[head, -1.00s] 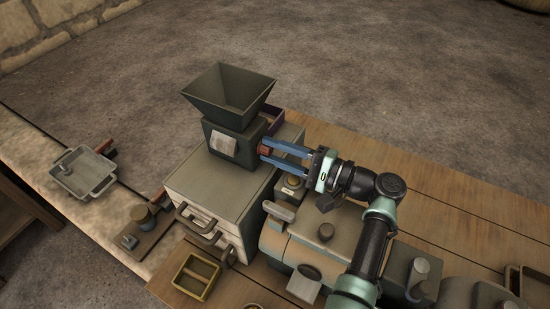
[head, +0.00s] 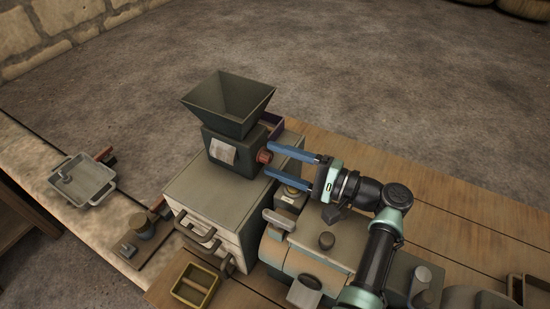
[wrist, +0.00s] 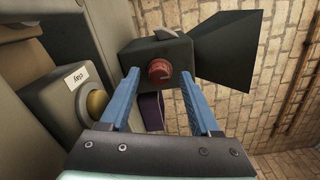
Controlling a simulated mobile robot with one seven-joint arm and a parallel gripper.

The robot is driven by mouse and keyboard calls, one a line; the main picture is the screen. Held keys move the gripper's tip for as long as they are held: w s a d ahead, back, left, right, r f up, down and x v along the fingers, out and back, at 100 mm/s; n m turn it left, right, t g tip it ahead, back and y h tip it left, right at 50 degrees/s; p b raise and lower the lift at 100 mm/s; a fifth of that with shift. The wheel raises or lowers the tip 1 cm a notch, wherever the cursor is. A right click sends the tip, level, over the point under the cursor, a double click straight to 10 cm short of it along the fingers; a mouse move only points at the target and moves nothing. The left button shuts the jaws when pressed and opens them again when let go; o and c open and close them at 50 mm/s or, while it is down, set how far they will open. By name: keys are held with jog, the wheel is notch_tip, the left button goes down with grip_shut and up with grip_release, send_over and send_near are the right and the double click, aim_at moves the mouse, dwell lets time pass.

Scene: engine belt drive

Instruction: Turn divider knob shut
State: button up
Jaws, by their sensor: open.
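A round dark-red knob (head: 263,156) sticks out of the right side of the dark hopper box (head: 229,147); it is the knob my gripper faces. My gripper (head: 268,159) is open, its two blue fingers spread wide with their tips close to the knob. In the wrist view the red knob (wrist: 160,70) shows in the gap between the fingertips of my gripper (wrist: 160,76), and neither finger appears to grip it. I cannot tell how far the knob is turned.
A small box with a yellow knob (wrist: 97,103) and a "clay" label stands close below the fingers. A pale drawer cabinet (head: 205,190) carries the hopper. A purple bin (head: 273,125) sits behind it. A yellow tray (head: 195,284) lies in front.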

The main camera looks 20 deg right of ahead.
jog(key=v, duration=1.2)
jog(key=shift+b, duration=0.3)
